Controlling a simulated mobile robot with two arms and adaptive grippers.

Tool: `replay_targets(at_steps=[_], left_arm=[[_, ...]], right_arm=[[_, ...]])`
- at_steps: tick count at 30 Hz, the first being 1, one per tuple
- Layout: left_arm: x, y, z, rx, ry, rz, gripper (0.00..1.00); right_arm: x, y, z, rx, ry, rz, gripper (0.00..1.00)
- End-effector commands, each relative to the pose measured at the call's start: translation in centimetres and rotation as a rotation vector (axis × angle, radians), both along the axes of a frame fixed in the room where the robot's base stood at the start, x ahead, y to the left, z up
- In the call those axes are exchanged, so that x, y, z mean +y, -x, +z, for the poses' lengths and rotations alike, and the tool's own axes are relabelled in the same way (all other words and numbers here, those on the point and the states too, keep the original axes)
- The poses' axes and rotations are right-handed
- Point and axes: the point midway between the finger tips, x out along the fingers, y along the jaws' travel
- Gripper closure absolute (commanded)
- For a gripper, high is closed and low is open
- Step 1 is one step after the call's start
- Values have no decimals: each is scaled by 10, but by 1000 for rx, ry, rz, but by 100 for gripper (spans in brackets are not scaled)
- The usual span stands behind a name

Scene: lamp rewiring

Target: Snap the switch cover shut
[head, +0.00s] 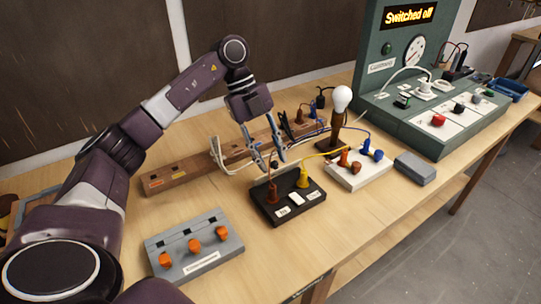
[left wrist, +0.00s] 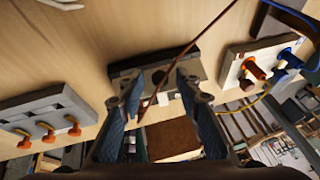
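A black switch box (head: 288,203) stands on the table near the middle of the head view, with a red plug (head: 272,192) and a yellow plug (head: 303,177) upright in it and white labels at its front. A thin pale edge shows at its back; I cannot tell whether this is the cover or how far it stands open. In the left wrist view the dark box (left wrist: 152,77) lies beyond the open fingers. My right gripper is out of view.
A grey box with orange knobs (head: 193,242) stands at the front left. A wooden rail (head: 166,180) lies behind. A white terminal block (head: 357,171), a lamp (head: 341,101), and a grey box (head: 415,168) stand right. Wires cross near the switch box. A green panel (head: 400,60) reads "Switched off".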

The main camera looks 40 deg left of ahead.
Motion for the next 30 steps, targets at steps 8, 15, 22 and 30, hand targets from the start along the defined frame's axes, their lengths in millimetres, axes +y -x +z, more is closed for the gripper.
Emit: replay_targets(at_steps=[8,15,22,30], left_arm=[[0,0,0,0,0,0,100],[-1,0,1,-4,-9,-2,100],[-5,2,4,-34,-78,-6,100],[-17,7,5,-116,-270,-8,100]], right_arm=[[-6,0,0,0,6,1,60],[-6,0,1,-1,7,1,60],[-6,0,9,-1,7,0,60],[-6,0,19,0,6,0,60]])
